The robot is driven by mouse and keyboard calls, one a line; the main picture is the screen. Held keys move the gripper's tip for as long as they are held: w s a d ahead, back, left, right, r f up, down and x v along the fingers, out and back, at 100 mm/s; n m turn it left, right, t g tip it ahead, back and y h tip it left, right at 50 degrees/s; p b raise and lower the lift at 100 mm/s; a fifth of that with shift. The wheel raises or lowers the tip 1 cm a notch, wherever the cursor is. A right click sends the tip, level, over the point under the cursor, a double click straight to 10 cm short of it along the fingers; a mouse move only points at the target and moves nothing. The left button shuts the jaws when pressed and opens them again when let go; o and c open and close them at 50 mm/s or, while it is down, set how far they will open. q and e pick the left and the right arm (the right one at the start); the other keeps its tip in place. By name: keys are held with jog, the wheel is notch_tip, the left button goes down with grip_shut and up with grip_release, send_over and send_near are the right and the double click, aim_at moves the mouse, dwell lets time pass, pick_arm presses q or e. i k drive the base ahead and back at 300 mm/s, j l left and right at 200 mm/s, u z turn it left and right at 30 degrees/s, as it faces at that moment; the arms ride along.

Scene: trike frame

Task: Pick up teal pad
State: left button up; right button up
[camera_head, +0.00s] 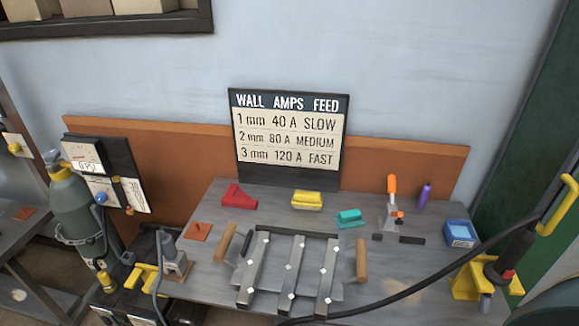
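The teal pad (350,218) lies on the grey workbench (205,290), right of centre and toward the back. It looks like a small block with a raised grip on top. Nothing touches it, and all of its upper side shows. It sits right of a yellow pad (307,200) and left of an orange-handled toggle clamp (392,205). I cannot make out either of my grippers in the head view.
Metal bars (290,270) with wooden handles lie in front of the pad. A red block (238,197), a purple bottle (424,194) and a blue box (460,233) stand around it. A black cable (400,295) crosses the front. A sign board (290,130) stands behind.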

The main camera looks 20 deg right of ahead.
aim_at(350, 219)
jog(key=l+z, duration=0.1)
jog(key=z, duration=0.35)
jog(key=l+z, duration=0.15)
jog(key=z, duration=0.3)
